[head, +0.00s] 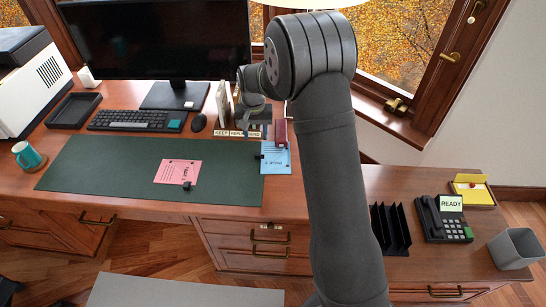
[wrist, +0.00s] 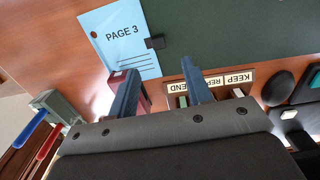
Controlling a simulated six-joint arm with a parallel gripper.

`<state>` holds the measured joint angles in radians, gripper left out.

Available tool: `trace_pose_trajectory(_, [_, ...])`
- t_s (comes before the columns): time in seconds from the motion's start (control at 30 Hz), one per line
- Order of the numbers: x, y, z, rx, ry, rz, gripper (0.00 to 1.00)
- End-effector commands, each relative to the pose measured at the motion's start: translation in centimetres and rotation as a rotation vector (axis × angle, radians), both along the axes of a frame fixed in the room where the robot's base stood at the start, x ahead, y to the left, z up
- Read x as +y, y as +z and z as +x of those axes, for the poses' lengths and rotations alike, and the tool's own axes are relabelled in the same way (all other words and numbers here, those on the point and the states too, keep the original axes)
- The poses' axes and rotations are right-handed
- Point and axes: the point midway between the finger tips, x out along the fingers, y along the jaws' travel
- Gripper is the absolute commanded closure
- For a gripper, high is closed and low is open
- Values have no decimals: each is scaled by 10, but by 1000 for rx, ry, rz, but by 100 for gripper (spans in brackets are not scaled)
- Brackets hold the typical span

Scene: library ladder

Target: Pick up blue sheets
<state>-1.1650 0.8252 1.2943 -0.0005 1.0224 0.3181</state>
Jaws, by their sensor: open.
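One blue sheet (head: 275,157) lies flat at the right end of the green desk mat, partly over its edge. In the wrist view the blue sheet (wrist: 122,40) reads "PAGE 3", with a black clip on its side edge. My gripper (head: 247,122) is above the back of the desk by a labelled sorter, behind the sheet. In the wrist view my gripper (wrist: 160,78) has its two fingers apart with nothing held between them. The fingertips are close to the sheet's edge in the picture; their height above the desk is unclear.
A dark red block (head: 281,133) stands just behind the sheet. The labelled sorter (head: 238,134) is beside my gripper. A pink sheet (head: 178,172) with a black clip lies on the green mat (head: 110,168). A monitor (head: 160,40) stands behind; a phone (head: 445,218) is at right.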

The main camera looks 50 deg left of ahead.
Motion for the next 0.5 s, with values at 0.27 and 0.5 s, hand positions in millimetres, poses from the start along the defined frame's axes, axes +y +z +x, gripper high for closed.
trace_pose_trajectory(0.27, [0,-35,0,1,0,-1,55])
trace_pose_trajectory(0.5, [-2,-53,1,1,1,-1,55])
